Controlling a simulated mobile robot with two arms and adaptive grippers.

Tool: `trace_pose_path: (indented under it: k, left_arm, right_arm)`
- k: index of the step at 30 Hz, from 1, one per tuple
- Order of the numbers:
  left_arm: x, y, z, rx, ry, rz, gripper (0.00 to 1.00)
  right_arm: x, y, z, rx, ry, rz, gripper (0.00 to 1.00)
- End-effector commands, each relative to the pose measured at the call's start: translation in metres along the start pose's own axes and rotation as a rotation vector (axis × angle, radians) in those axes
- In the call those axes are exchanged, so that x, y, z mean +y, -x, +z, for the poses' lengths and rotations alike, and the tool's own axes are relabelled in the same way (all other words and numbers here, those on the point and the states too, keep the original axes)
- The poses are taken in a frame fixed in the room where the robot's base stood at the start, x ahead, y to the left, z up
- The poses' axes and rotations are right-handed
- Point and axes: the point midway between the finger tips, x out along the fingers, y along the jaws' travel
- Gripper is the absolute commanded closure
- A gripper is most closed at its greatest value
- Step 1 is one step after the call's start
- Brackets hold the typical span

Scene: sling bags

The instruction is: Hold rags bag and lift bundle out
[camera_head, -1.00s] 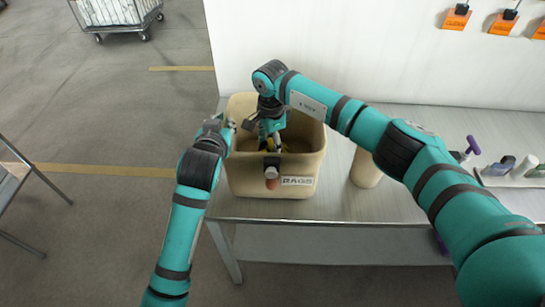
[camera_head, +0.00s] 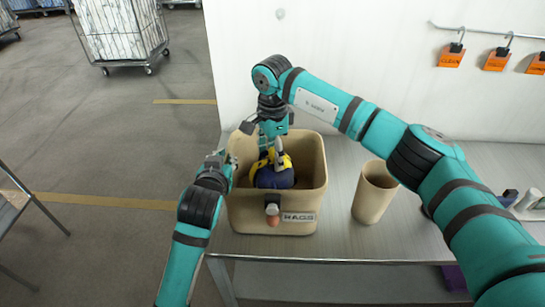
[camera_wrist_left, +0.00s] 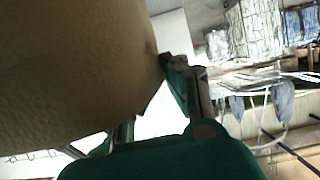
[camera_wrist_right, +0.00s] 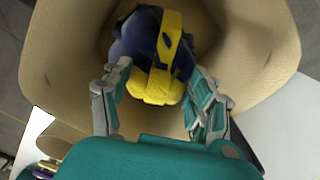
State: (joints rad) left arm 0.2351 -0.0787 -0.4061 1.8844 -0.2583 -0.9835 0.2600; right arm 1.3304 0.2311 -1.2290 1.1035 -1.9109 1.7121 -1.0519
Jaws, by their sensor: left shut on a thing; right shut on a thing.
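The tan rags bag (camera_head: 245,212), labelled RAGS, stands upright on the metal table. My left gripper (camera_head: 228,160) is shut on the bag's left rim; in the left wrist view the bag's wall (camera_wrist_left: 70,70) fills the upper left. The bundle (camera_head: 272,176) is dark blue with yellow straps. My right gripper (camera_head: 270,146) is shut on it from above, at the bag's mouth. In the right wrist view the fingers (camera_wrist_right: 160,100) flank the yellow strap of the bundle (camera_wrist_right: 155,55), with the bag's inner wall around it. The bundle's underside is hidden.
A tan cup-like container (camera_head: 374,192) stands on the table (camera_head: 345,235) right of the bag. Small bottles lie at the far right, partly behind my right arm. Orange tags (camera_head: 497,60) hang on the white wall behind. A wheeled cart (camera_head: 122,35) is on the floor.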

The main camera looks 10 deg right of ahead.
Motion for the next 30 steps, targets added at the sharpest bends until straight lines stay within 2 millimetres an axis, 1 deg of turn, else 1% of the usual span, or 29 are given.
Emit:
trace_pose_path:
  k: [2, 3, 8, 9, 17, 20, 23, 30]
  left_arm:
    - [0.0, 0.0, 0.0, 0.0, 0.0, 0.0, 1.0]
    - [0.0, 0.0, 0.0, 0.0, 0.0, 0.0, 0.88]
    - [0.0, 0.0, 0.0, 0.0, 0.0, 0.0, 0.67]
    - [0.0, 0.0, 0.0, 0.0, 0.0, 0.0, 0.65]
    - [0.0, 0.001, 0.0, 0.0, 0.0, 0.0, 0.65]
    - [0.0, 0.008, 0.0, 0.001, 0.0, 0.001, 0.65]
    - [0.0, 0.023, 0.0, 0.001, 0.0, 0.001, 0.65]
    - [0.0, 0.075, 0.0, 0.001, 0.001, 0.001, 0.65]
  right_arm:
    - [0.0, 0.0, 0.0, 0.0, 0.0, -0.001, 0.97]
    - [0.0, 0.0, 0.0, 0.0, 0.0, -0.001, 0.97]
    - [0.0, 0.0, 0.0, 0.0, 0.0, -0.001, 0.97]
    - [0.0, 0.0, 0.0, 0.0, 0.0, -0.001, 0.97]
    - [0.0, 0.0, 0.0, 0.0, 0.0, -0.001, 0.97]
    - [0.0, 0.0, 0.0, 0.0, 0.0, -0.001, 0.97]
    - [0.0, 0.0, 0.0, 0.0, 0.0, -0.001, 0.97]
    - [0.0, 0.0, 0.0, 0.0, 0.0, -0.001, 0.97]
